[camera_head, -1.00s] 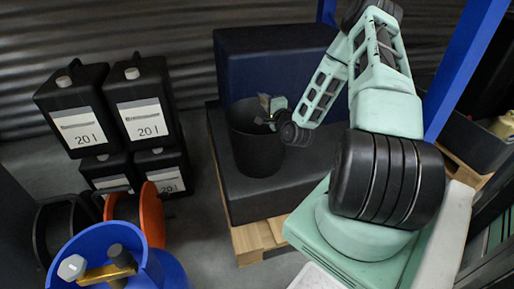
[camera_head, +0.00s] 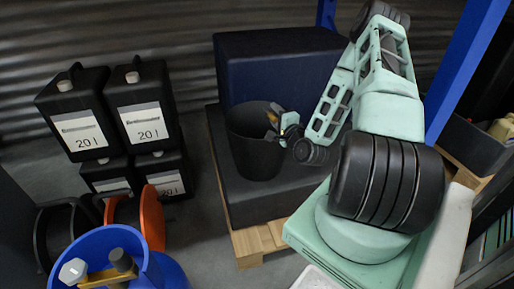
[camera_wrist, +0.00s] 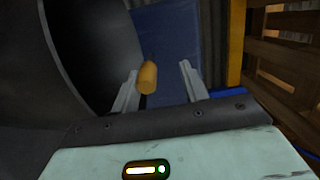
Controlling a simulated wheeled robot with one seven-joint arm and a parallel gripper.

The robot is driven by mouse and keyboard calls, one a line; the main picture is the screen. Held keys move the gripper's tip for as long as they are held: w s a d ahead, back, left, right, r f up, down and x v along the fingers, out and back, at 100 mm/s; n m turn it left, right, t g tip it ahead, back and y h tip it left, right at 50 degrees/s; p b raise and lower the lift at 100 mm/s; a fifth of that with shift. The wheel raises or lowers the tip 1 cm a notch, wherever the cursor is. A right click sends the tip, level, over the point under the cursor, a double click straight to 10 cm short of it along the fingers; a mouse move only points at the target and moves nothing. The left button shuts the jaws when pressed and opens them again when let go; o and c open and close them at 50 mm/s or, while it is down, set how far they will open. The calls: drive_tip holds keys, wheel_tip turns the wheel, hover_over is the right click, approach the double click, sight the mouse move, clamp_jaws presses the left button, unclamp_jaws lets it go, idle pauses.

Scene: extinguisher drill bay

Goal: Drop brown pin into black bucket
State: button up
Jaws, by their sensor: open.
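The black bucket (camera_head: 254,152) stands upright on a dark platform; its curved wall (camera_wrist: 95,40) fills the left of the wrist view. My gripper (camera_head: 275,124) is at the bucket's right rim. In the wrist view my gripper (camera_wrist: 158,80) has its two pale fingers spread wide. The brown pin (camera_wrist: 147,77) shows between them, nearer the left finger and clear of the right one. I cannot tell whether it touches the left finger. A small brownish spot at the rim in the head view looks like the pin (camera_head: 271,117).
A dark blue block (camera_head: 275,65) stands behind the bucket. The platform rests on a wooden pallet (camera_head: 258,241). Black 20 l canisters (camera_head: 142,105) are stacked at left. A blue drum (camera_head: 168,270) holding several items is at front left. A blue post (camera_head: 468,65) rises at right.

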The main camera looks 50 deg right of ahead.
drive_tip(key=p+v, duration=0.2)
drive_tip(key=v, duration=0.8)
idle(0.3)
